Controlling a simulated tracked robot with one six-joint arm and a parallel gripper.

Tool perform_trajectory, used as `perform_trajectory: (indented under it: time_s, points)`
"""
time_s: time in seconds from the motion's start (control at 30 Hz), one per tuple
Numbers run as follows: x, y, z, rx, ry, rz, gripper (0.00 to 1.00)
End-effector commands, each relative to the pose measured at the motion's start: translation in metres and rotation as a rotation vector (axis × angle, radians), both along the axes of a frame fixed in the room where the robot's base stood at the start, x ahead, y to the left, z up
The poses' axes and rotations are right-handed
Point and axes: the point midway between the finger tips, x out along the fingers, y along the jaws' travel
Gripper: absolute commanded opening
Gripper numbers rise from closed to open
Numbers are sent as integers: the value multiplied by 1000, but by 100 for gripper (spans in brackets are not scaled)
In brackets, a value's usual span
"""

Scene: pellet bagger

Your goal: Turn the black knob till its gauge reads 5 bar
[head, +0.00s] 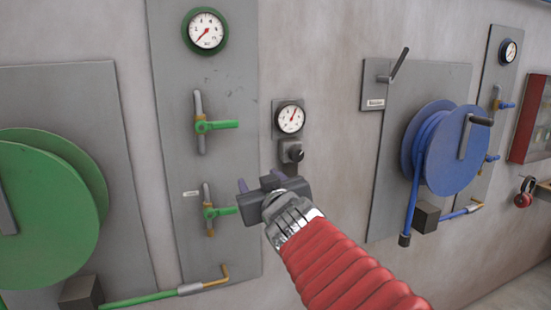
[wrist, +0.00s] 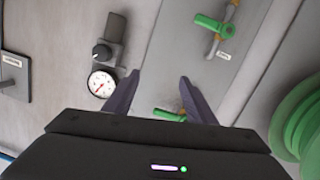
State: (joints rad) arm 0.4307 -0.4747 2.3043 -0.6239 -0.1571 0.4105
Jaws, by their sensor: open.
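The black knob (head: 293,152) sits on a small grey fitting on the wall, just below its round white gauge (head: 290,118). The gauge's red needle points up and slightly right in the head view; its numbers are too small to read. My gripper (head: 261,181) is open and empty, below and left of the knob, apart from it. The wrist view is turned over: the knob (wrist: 101,52) and gauge (wrist: 101,83) lie left of my open fingers (wrist: 160,82), which face the grey panel.
Green valve handles (head: 218,125) and a green-rimmed gauge (head: 205,31) are on the grey panel left of the knob. A green reel (head: 45,200) stands far left. A lever (head: 399,64) and blue reel (head: 455,150) are to the right.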

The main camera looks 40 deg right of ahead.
Motion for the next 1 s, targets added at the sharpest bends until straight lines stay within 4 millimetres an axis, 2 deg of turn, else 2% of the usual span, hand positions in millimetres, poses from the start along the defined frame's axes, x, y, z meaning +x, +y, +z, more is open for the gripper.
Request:
perform_trajectory:
  time_s: [0.03,0.2,0.5,0.67,1.0]
  points:
    - [5,-7,10,-21,-34,17,51]
    - [19,-16,38,-76,-133,117,51]
    - [26,-15,57,-115,-209,280,51]
    - [22,-18,57,-111,-220,340,51]
    - [-18,-76,33,4,-193,211,51]
